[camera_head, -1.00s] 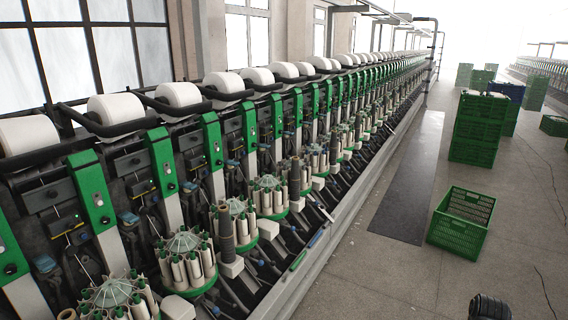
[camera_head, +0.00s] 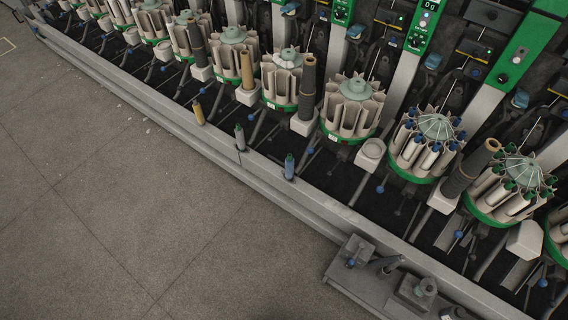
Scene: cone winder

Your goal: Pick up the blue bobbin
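A small blue bobbin (camera_head: 289,167) with a green tip stands upright at the front edge of the winder, in the middle of the head view. A grey bobbin (camera_head: 240,137) with a green tip stands to its left, and a yellow bobbin (camera_head: 198,112) stands further left. Several blue-tipped bobbins also sit in a round magazine (camera_head: 412,172) on the right.
The winder's grey front rail (camera_head: 262,190) runs diagonally across the picture. Tall dark tubes, such as one (camera_head: 307,88), stand between the magazines. The concrete floor (camera_head: 120,210) is clear at left.

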